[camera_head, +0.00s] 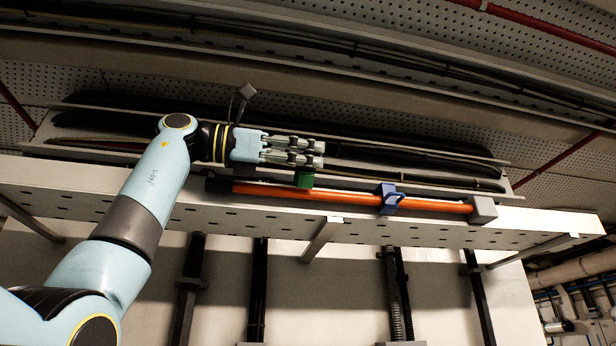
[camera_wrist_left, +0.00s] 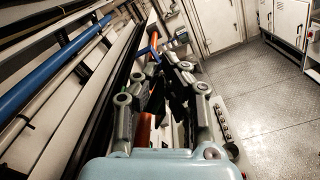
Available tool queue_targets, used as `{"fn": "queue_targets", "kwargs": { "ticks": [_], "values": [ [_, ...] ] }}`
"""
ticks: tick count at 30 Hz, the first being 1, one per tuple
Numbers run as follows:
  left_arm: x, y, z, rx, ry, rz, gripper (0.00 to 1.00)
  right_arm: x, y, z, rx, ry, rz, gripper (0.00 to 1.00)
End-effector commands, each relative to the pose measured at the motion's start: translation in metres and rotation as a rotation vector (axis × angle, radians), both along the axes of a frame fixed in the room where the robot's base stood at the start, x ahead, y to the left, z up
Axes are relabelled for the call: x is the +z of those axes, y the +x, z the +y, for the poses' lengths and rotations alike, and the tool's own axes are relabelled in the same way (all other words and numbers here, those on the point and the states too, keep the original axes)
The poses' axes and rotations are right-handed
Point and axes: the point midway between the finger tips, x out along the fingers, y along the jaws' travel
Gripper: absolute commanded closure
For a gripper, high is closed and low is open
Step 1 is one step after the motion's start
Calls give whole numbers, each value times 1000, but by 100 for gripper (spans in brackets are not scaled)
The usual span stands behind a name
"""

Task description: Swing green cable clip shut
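The green cable clip (camera_head: 304,180) sits on the orange cable (camera_head: 345,197) in the head view, just below my left fingertips. Its upper part is close to or behind the fingers, so I cannot tell whether its swinging part is open. My left gripper (camera_head: 322,154) points right along the tray, its two fingers apart with nothing seen between them. In the left wrist view the fingers (camera_wrist_left: 160,75) stand apart, with the orange cable (camera_wrist_left: 144,128) behind them. I cannot make out the green clip there. My right gripper is not in view.
A blue clip (camera_head: 390,199) holds the cable farther right, with its loop sticking out. A grey block (camera_head: 483,210) sits at the cable's right end. Dark cables (camera_head: 420,180) run along the tray behind. The perforated front rail (camera_head: 420,232) lies below; open room is in front.

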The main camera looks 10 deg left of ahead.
Motion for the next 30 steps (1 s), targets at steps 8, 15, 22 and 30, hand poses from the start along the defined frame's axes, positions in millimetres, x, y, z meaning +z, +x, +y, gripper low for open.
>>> {"fn": "queue_targets", "kwargs": {
  "ticks": [8, 15, 22, 30],
  "values": [
    [-4, 0, 0, 0, 14, -37, 100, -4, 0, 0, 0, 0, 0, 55],
    [-4, 0, 0, 0, 14, -37, 100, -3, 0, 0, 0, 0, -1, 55],
    [-3, -1, 0, 1, 14, -38, 78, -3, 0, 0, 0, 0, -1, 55],
    [-3, -1, 0, 0, 13, -39, 70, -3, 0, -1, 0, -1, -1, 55]
  ]
}}
